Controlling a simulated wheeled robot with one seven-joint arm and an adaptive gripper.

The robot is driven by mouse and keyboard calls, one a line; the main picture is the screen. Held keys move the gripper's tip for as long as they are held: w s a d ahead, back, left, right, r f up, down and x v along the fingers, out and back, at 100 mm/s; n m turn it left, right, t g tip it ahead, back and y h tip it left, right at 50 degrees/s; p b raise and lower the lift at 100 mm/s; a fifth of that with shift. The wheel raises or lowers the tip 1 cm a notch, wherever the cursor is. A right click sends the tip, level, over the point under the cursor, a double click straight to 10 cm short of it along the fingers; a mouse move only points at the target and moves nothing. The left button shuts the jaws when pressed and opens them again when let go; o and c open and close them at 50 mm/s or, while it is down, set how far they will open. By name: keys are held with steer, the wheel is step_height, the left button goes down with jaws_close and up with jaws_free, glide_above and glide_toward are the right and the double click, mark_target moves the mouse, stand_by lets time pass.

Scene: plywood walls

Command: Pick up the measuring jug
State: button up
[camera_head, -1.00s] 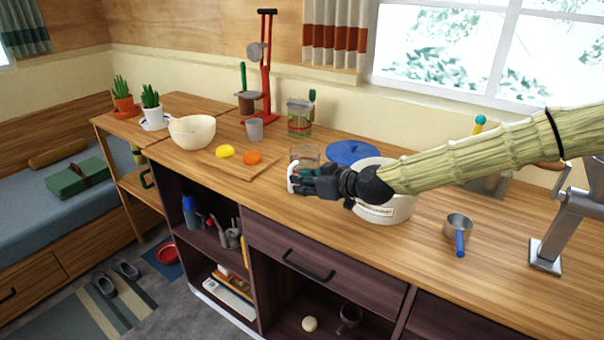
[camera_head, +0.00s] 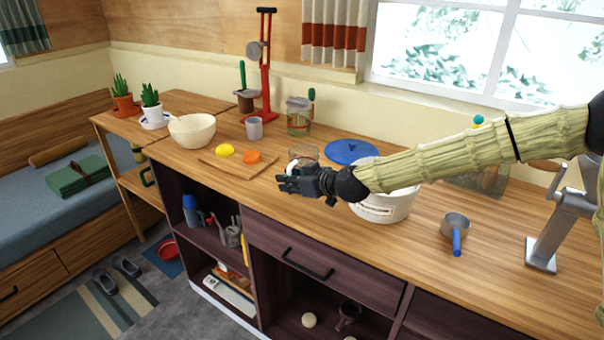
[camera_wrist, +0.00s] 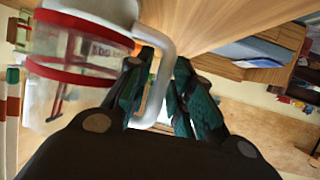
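The measuring jug (camera_wrist: 75,62) is clear with red bands, red markings and a white handle (camera_wrist: 165,65). It fills the upper left of the wrist view. In the head view the jug (camera_head: 306,152) stands on the counter just behind my gripper (camera_head: 284,184), which partly hides it. In the wrist view my gripper (camera_wrist: 163,85) has its dark green fingers apart, with the handle showing between them. I cannot tell whether either finger touches the handle.
A white tub (camera_head: 385,208) stands under my forearm, with a blue disc (camera_head: 350,152) behind it. A cutting board (camera_head: 232,168) with a lemon and an orange item lies left of my gripper. A metal cup with blue handle (camera_head: 455,228) stands right. The counter's front edge is close.

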jaws_close()
steer(key=shift+r, duration=0.1)
steer(key=shift+r+b, duration=0.45)
steer(key=shift+r, duration=1.1)
steer(key=shift+s+d+r, duration=0.15)
steer(key=shift+s, duration=0.1)
steer(key=s+d+r+b, duration=0.1)
steer(key=s+d, duration=0.2)
steer(key=s, duration=0.4)
steer(key=s+d+r+b, duration=0.1)
steer(key=s+d, duration=0.2)
steer(key=s, duration=0.4)
steer(key=m+t+h+p, duration=0.4)
steer(key=m+h+p, duration=0.25)
steer(key=p, duration=0.65)
glide_toward(290, 169)
steer(key=shift+w+d+f, duration=0.75)
steer(key=shift+d+f, duration=0.05)
steer(key=shift+d, duration=0.05)
